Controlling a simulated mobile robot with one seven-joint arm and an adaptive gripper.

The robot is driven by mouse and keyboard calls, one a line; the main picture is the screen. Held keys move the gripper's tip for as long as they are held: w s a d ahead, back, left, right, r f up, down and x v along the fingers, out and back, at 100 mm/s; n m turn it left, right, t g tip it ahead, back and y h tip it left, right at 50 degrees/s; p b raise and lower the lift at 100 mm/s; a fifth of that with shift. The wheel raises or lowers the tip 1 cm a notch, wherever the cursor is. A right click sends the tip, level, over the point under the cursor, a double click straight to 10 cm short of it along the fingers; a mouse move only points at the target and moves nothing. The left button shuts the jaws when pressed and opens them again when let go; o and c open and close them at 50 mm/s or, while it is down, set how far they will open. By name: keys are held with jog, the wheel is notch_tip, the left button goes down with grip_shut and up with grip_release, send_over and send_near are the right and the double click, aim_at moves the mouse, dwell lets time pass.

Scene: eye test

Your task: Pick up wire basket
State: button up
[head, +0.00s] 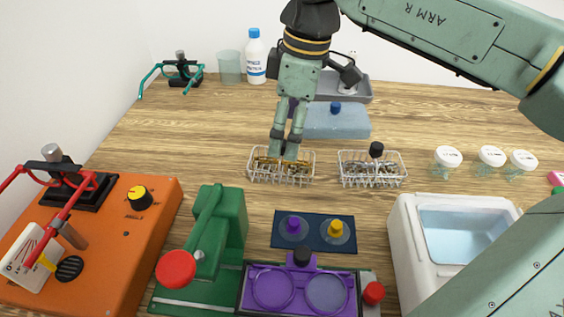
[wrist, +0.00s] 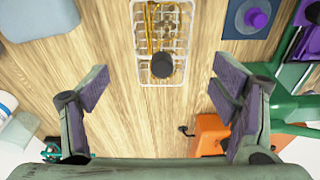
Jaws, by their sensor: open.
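Two wire baskets stand side by side on the wooden table. The left wire basket (head: 268,172) holds gold-coloured pieces. The right wire basket (head: 372,172) holds silvery pieces and has a black knob on top. My gripper (head: 285,152) is open, fingers pointing down over the left basket and hiding part of its back. In the wrist view, a basket with gold pieces and a black knob (wrist: 178,38) lies ahead of my open, empty fingers (wrist: 160,88), centred between them sideways. Whether a finger touches the basket cannot be told.
A blue block (head: 335,122) stands behind the baskets. A dark blue mat (head: 313,243) with two knobbed discs, a green press (head: 222,225) and a purple tray (head: 300,290) are in front. A white cooler (head: 410,235) and lidded cups (head: 448,157) are right. An orange box (head: 130,225) is left.

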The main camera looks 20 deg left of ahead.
aim_at(283, 143)
jog(key=shift+s+a+f+p, duration=0.15)
jog(key=shift+f+p, duration=0.15)
jog(key=shift+f, duration=0.6)
jog(key=shift+a+f+p, duration=0.2)
jog(key=shift+f+p, duration=0.1)
jog(key=shift+f, duration=0.6)
jog(key=shift+s+a+f+p, duration=0.15)
jog(key=shift+f+p, duration=0.15)
jog(key=shift+f, duration=0.6)
jog(key=shift+w, duration=0.1)
jog(key=shift+c, duration=0.4)
jog(key=c, duration=1.2)
jog(key=shift+o, duration=0.2)
